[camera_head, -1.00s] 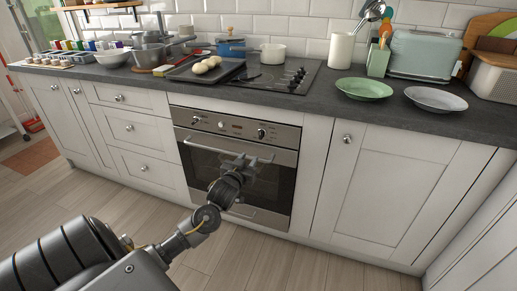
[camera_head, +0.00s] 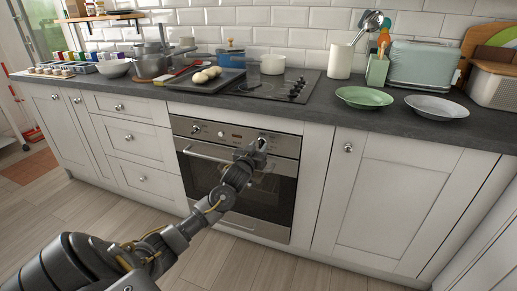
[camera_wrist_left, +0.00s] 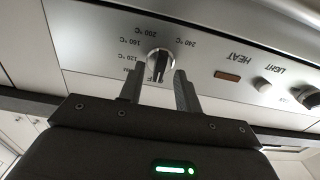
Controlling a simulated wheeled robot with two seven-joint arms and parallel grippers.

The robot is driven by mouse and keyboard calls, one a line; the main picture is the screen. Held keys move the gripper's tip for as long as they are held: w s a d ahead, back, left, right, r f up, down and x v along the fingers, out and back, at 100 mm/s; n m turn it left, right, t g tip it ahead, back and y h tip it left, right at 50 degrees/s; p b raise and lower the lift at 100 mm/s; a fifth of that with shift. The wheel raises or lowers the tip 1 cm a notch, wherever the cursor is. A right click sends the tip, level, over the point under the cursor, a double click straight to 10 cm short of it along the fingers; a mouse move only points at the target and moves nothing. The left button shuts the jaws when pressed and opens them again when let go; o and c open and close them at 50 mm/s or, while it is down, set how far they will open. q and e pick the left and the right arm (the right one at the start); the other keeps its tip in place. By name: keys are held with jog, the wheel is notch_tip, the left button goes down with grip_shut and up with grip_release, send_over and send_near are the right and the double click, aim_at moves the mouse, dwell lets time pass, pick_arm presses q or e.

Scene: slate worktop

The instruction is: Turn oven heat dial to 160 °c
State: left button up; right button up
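The oven (camera_head: 215,185) is built in below the worktop, with a steel control panel (camera_head: 215,130) across its top. In the left wrist view, where the print is upside down, the heat dial (camera_wrist_left: 159,57) is a round silver knob with a dark grip bar. Labels 120, 160, 200 and 240 °C stand around it. I cannot tell exactly which mark it points to. My left gripper (camera_wrist_left: 160,76) is open, with one finger on each side of the dial and small gaps showing. In the head view the left gripper (camera_head: 258,148) is at the panel's right part. My right gripper is out of view.
A light knob (camera_wrist_left: 262,85) and an orange indicator (camera_wrist_left: 227,76) sit beside the heat dial on the panel. The oven handle (camera_head: 205,155) runs below the panel. The hob (camera_head: 270,88), a green plate (camera_head: 364,97) and a grey plate (camera_head: 436,107) are above on the worktop.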

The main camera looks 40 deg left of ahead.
pick_arm(q)
jog(key=shift+w+a, duration=0.15)
jog(key=shift+w, duration=0.3)
jog(key=shift+c, duration=0.2)
grip_shut()
